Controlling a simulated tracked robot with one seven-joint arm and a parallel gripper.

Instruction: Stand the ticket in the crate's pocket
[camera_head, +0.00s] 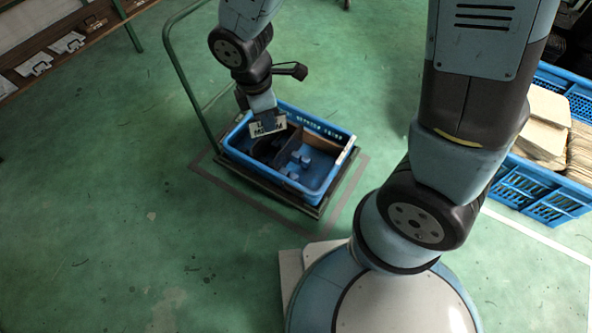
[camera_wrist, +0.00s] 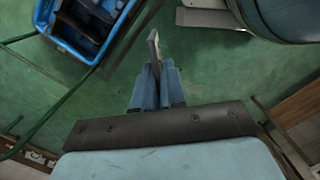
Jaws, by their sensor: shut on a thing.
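My gripper (camera_head: 269,119) is shut on the ticket (camera_head: 258,129), a small pale card with dark lettering. The ticket is above the left part of the blue crate (camera_head: 325,128) in the head view. In the wrist view my gripper (camera_wrist: 156,72) grips the ticket (camera_wrist: 153,43), which shows nearly edge-on and sticks out past the fingertips. The crate (camera_wrist: 68,48) is at the upper left there, apart from the ticket. A pale strip lies along the crate's right end in the head view; I cannot tell whether this is the pocket.
The crate holds dark and blue parts and a brown divider, and rests on a low cart with a green handle (camera_head: 181,75). Another blue crate (camera_head: 553,205) with stacked tan pieces stands at the right. A rack is at the upper left. Green floor at left is clear.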

